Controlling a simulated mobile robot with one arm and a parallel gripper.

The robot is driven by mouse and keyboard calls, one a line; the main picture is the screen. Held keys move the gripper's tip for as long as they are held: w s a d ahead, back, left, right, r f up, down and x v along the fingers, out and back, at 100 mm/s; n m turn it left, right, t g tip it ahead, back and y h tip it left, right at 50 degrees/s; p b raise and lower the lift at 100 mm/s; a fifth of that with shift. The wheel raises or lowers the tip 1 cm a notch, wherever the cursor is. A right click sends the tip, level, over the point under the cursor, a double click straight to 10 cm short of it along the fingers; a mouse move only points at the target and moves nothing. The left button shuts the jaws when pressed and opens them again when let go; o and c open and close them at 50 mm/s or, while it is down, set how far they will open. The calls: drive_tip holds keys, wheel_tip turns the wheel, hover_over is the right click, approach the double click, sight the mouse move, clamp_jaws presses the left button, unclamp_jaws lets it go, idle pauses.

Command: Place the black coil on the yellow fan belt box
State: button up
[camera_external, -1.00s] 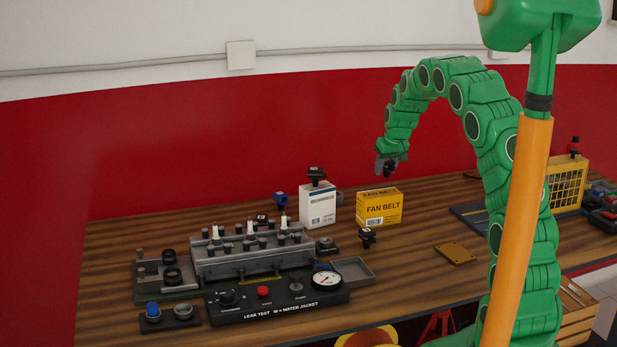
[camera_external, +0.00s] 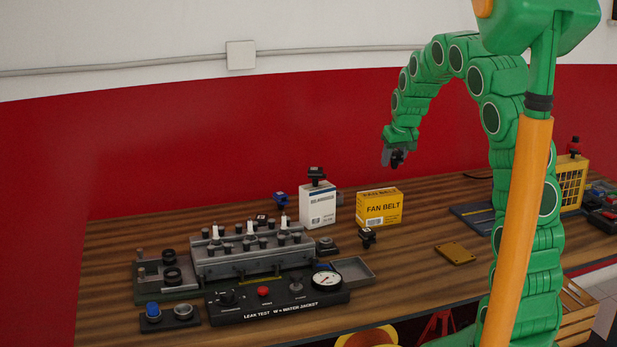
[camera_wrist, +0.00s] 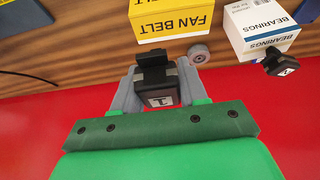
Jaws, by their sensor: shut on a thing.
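My gripper (camera_external: 393,156) is shut on a black coil (camera_wrist: 156,86) with a white label marked 1. The coil hangs between the grey fingers and is small and dark in the external view (camera_external: 398,158). The yellow fan belt box (camera_external: 379,208) stands upright on the bench, its top bare. In the external view, my gripper is above the box with a clear gap. In the wrist view, the box (camera_wrist: 170,20) lies just beyond the fingertips.
A white bearings box (camera_external: 317,208) stands left of the yellow box with a black coil (camera_external: 316,174) on top. Another black coil (camera_external: 367,236) is in front of the yellow box. A blue-topped coil (camera_external: 281,199) and the engine head (camera_external: 250,262) are further left.

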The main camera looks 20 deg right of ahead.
drive_tip(key=s+a+r, duration=0.2)
drive_tip(key=s+r, duration=0.2)
drive_tip(key=s, duration=0.6)
hover_over(372, 190)
drive_tip(key=shift+d+f, duration=0.1)
drive_tip(key=shift+f, duration=4.55)
drive_tip(key=shift+w+f, duration=0.1)
drive_tip(key=shift+f, duration=1.5)
drive_tip(key=shift+f, duration=0.15)
drive_tip(key=o, duration=1.1)
drive_tip(key=shift+o, duration=0.2)
drive_tip(key=v, duration=1.2)
